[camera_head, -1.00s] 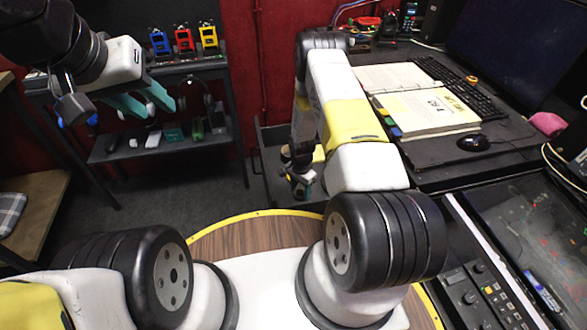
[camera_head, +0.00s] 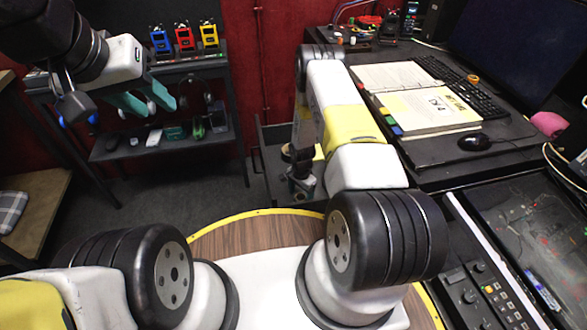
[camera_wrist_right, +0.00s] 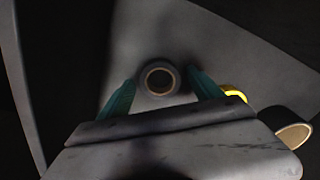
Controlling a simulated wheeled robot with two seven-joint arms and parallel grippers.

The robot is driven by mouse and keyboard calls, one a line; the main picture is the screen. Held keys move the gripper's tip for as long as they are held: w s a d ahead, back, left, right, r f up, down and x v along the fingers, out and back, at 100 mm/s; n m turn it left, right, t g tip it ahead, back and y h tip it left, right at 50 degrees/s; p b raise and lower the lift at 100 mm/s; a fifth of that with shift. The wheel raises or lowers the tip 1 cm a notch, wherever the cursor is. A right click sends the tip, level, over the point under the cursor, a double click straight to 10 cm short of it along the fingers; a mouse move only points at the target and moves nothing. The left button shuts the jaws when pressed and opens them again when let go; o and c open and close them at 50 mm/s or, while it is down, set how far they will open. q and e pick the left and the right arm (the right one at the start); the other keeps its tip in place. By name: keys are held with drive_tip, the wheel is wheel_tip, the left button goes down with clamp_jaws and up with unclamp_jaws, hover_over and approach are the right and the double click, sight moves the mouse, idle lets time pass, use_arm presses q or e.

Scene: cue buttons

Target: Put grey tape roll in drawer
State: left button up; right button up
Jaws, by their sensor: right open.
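The grey tape roll (camera_wrist_right: 158,79), a dark ring with a tan core, lies on the pale floor of the open drawer (camera_wrist_right: 222,50) in the right wrist view. My right gripper (camera_wrist_right: 161,76) is open, its teal fingertips on either side of the roll; I cannot tell whether they touch it. My left gripper (camera_head: 148,101) is open and empty, raised at the upper left in front of the shelf.
Another roll with a tan face (camera_wrist_right: 294,135) and a yellow item (camera_wrist_right: 233,93) are close to the right gripper. The drawer wall (camera_wrist_right: 20,90) is at the left. The desk (camera_head: 440,170) with a book and keyboard stands right of my right arm; a shelf (camera_head: 165,148) stands left.

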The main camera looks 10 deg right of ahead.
wheel_tip(320, 180, up, 12)
wheel_tip(320, 180, up, 33)
drive_tip(key=n+t+y, duration=0.1)
drive_tip(key=n+t, duration=0.2)
drive_tip(key=n, duration=0.1)
hover_over(300, 200)
drive_tip(key=s, duration=0.2)
drive_tip(key=s+a+r+n+t, duration=0.1)
drive_tip(key=s+r+n, duration=0.2)
drive_tip(key=s+r, duration=0.5)
drive_tip(key=s+a+r+n+t+y, duration=0.1)
drive_tip(key=s+r+n, duration=0.3)
drive_tip(key=s+r, duration=0.5)
drive_tip(key=s+t, duration=0.1)
drive_tip(key=s, duration=0.4)
drive_tip(key=shift+s+r, duration=0.15)
drive_tip(key=shift+r, duration=0.15)
